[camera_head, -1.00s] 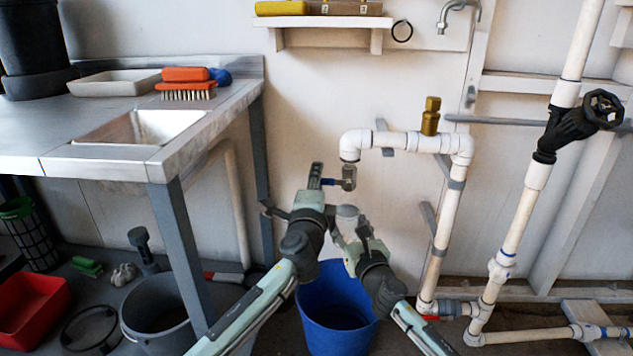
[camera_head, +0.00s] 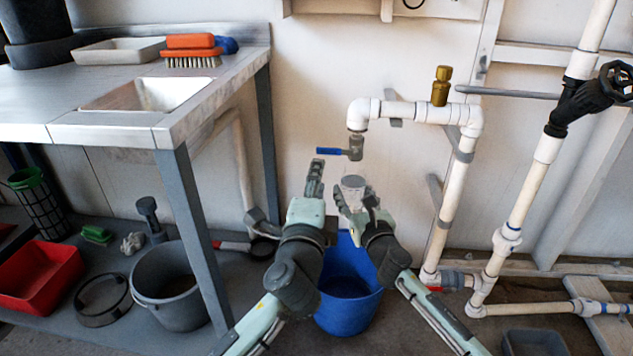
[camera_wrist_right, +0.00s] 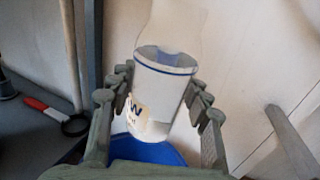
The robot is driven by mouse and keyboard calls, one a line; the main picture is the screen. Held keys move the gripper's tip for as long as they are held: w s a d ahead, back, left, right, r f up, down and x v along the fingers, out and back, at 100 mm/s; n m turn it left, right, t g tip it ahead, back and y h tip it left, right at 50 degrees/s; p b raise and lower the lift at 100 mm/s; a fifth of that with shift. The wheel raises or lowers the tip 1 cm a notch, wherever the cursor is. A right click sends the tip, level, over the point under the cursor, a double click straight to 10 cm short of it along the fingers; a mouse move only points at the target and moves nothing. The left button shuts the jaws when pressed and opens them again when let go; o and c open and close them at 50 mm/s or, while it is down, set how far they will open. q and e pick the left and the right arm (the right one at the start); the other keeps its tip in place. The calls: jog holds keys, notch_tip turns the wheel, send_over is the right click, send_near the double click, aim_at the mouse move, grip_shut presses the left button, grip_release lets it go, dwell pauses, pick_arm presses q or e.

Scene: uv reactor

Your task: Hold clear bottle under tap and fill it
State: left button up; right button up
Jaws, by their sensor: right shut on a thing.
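The tap (camera_head: 355,148) hangs from the white pipe, with its blue lever (camera_head: 329,151) pointing left. The clear bottle (camera_head: 353,184) is upright just below the tap outlet, with a gap between them. No stream shows. My right gripper (camera_head: 357,205) is shut around the bottle. In the right wrist view the bottle (camera_wrist_right: 160,88) has a white label with blue bands between the fingers of the right gripper (camera_wrist_right: 160,100); its top is out of frame and I cannot tell a water level. My left gripper (camera_head: 315,178) is just below the lever, apart from it; its jaw opening is unclear.
A blue bucket (camera_head: 347,312) stands on the floor below the bottle. White pipes (camera_head: 450,190) rise to the right. A metal sink bench (camera_head: 100,130) is on the left, with a grey bucket (camera_head: 175,300) and a red tub (camera_head: 38,275) beneath.

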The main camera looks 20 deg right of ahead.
dwell(0.4)
jog(key=s+d+b, duration=0.1)
jog(key=s+d, duration=0.1)
jog(key=s, duration=0.9)
jog(key=shift+s+d+f, duration=0.25)
jog(key=shift+s+f, duration=0.15)
dwell(0.4)
